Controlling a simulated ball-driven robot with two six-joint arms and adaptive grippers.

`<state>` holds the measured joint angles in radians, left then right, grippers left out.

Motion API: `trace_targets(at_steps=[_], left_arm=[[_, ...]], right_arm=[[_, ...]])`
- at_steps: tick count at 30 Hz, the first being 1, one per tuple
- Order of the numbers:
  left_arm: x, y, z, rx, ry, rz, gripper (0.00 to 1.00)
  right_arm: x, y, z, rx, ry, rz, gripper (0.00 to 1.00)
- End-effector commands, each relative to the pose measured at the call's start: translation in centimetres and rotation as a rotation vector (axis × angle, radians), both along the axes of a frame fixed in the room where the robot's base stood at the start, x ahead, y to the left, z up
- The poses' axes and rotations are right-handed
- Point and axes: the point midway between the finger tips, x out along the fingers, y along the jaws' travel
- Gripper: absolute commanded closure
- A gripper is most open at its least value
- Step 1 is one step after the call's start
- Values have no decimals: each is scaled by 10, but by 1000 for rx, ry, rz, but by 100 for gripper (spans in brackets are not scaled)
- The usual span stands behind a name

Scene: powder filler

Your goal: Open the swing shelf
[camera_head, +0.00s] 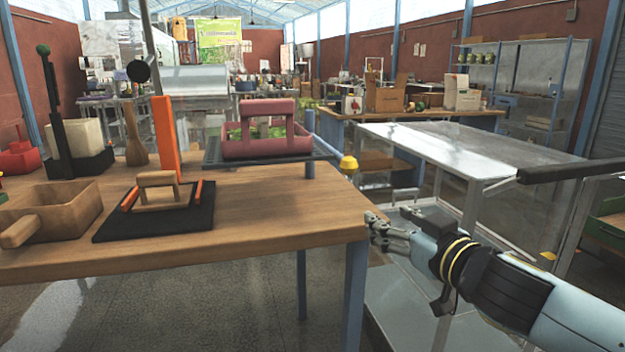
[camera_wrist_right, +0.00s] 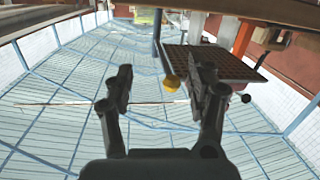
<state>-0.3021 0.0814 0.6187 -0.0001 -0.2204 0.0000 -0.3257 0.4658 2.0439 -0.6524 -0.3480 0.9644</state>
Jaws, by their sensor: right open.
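The swing shelf (camera_head: 325,155) is a dark flat tray beside a blue post (camera_head: 309,135) at the right end of the wooden table. A yellow knob (camera_head: 348,163) sits at its right side. My right gripper (camera_head: 377,228) is open and empty, just off the table's right corner, lower than the knob and apart from it. In the right wrist view, the gripper (camera_wrist_right: 162,78) has its two fingers spread, with the yellow knob (camera_wrist_right: 171,83) showing between them and the gridded shelf (camera_wrist_right: 235,65) behind the right finger. My left gripper is not in view.
The wooden table (camera_head: 270,215) holds a black mat (camera_head: 110,229), a wooden scoop-like box (camera_head: 60,205) and an orange upright (camera_head: 165,140). A metal table (camera_head: 440,145) stands behind my right arm.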

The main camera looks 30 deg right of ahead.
Motion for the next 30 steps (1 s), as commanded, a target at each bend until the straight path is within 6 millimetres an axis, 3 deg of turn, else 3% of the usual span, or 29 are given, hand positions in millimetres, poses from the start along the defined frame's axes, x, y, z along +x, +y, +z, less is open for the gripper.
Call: trace_targets(at_steps=[1,4,11,21,30], left_arm=[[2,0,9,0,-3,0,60],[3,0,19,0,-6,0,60],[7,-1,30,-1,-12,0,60],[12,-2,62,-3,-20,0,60],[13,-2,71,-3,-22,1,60]], right_arm=[[0,7,36,-29,-45,27,44],[-1,15,74,-63,-92,64,44],[18,11,75,-70,-86,62,44],[85,10,76,-68,-86,63,44],[107,9,72,-72,-83,65,44]])
